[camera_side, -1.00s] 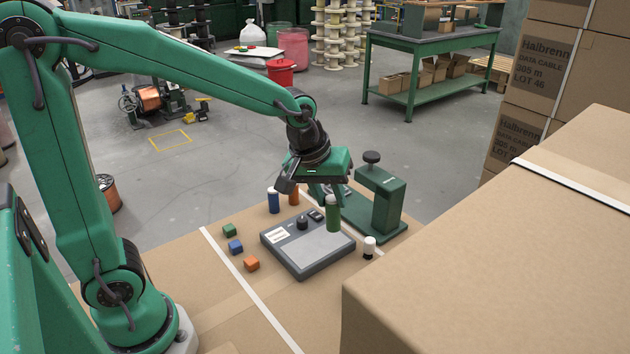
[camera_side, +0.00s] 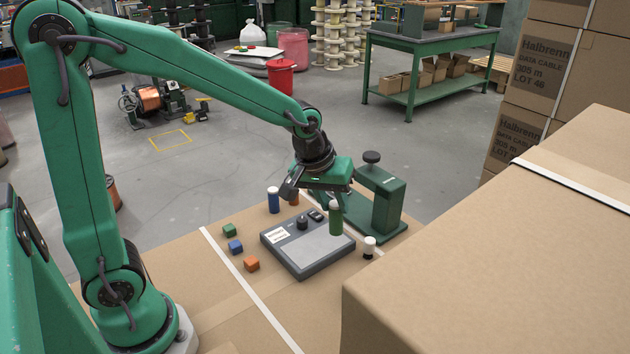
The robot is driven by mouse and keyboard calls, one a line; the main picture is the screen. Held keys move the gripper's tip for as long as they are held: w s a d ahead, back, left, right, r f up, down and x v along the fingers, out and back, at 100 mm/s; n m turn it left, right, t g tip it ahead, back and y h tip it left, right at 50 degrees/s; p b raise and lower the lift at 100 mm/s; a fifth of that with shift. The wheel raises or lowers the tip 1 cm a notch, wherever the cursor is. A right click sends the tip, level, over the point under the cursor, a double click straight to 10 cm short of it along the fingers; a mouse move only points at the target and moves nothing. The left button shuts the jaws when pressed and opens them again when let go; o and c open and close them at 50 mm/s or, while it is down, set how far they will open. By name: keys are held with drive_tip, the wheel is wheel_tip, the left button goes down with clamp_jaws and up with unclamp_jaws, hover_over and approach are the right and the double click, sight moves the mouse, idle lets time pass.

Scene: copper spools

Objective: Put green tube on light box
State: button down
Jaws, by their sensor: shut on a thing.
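The green tube (camera_side: 335,220) is upright, with a pale cap, over the far right part of the light box. My gripper (camera_side: 335,196) points down and is shut on the tube near its top; the fingers are partly hidden behind the gripper's body. The light box (camera_side: 312,258) is a flat grey case with a pale panel, a dark knob and a white label, lying on the cardboard surface. The tube's lower end is at or just above the panel; I cannot tell whether it touches.
A blue tube (camera_side: 273,201) and a partly hidden orange tube (camera_side: 293,200) stand behind the box. A green stand (camera_side: 388,207) and a small white-topped tube (camera_side: 369,247) are at its right. Green (camera_side: 229,230), blue (camera_side: 235,246) and orange (camera_side: 251,264) cubes lie left. A large carton (camera_side: 480,260) fills the front right.

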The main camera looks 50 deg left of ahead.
drive_tip(key=w+a+f, duration=0.3)
drive_tip(key=a+f, duration=0.1)
drive_tip(key=a, duration=0.2)
drive_tip(key=shift+y, duration=0.3)
drive_tip(key=shift+w+f, duration=0.1)
drive_tip(key=shift+f, duration=1.9)
drive_tip(key=shift+f, duration=0.15)
drive_tip(key=c, duration=1.1)
unclamp_jaws()
drive_tip(key=shift+r, duration=0.25)
drive_tip(key=shift+v, duration=5.95)
